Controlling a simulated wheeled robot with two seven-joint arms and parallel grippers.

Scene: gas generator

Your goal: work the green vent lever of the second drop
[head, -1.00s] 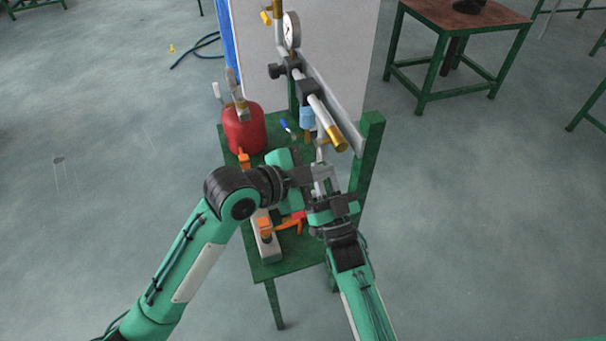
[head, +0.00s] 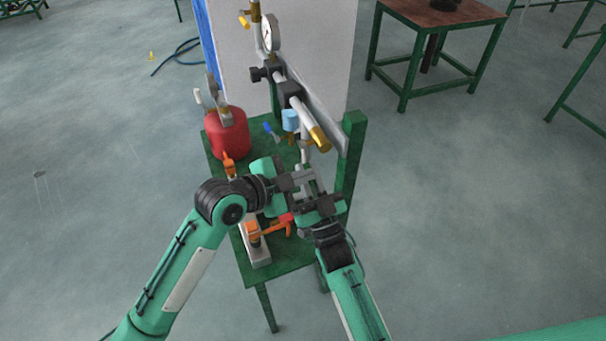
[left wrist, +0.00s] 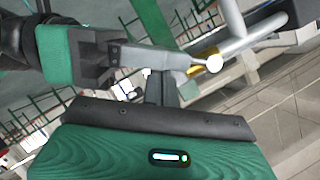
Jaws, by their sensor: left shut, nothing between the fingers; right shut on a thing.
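The pipe rig (head: 292,92) carries a gauge, black fittings, a pale blue cup and a brass end. A thin drop pipe (head: 304,153) hangs below it. I cannot make out a green vent lever. My left gripper (head: 298,181) is shut and empty, just below the drop pipe; its finger (left wrist: 161,88) stands up from the green body in the left wrist view. My right gripper (head: 308,184) is close beside it, shut on a small part I cannot identify. In the left wrist view the right gripper (left wrist: 190,62) reaches in from the left, near a white round end (left wrist: 215,63).
A red tank (head: 228,133) stands on the green stand (head: 293,262), with orange-handled parts (head: 268,231) at its front. A blue handle (head: 268,130) sits behind. A white panel (head: 315,50) is at the back. A brown-topped table (head: 440,12) is at the back right.

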